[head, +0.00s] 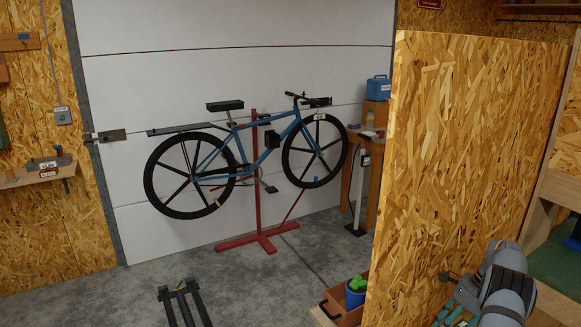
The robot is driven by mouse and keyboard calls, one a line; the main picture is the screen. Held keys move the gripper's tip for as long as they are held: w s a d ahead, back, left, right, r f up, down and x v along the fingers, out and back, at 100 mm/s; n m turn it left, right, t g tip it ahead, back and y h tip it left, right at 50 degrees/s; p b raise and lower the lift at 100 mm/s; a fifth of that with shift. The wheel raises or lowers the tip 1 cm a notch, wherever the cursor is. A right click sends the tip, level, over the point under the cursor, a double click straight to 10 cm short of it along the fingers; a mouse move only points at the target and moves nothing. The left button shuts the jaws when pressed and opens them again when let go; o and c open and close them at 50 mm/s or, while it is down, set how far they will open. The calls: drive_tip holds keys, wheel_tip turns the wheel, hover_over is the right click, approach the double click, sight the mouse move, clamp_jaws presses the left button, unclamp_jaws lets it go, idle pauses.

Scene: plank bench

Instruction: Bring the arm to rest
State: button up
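Part of my arm (500,285), grey with dark joints, shows at the lower right, in front of the chipboard panel. The bottom edge of the picture cuts it off. I cannot make out my gripper or its fingers. Teal strips (448,313) show just left of the arm; I cannot tell what they belong to.
The upright chipboard panel (440,150) stands close beside my arm. A wooden box (338,306) and a blue pot (355,292) are at the bottom. A blue bicycle (262,150) hangs on a red stand (257,215). Bare concrete floor (290,265) lies before it.

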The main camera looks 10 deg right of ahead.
drive_tip(key=x, duration=0.2)
drive_tip(key=shift+a+f, duration=0.1)
drive_tip(key=shift+f, duration=0.25)
drive_tip(key=shift+f+m, duration=0.15)
drive_tip(key=shift+m, duration=0.15)
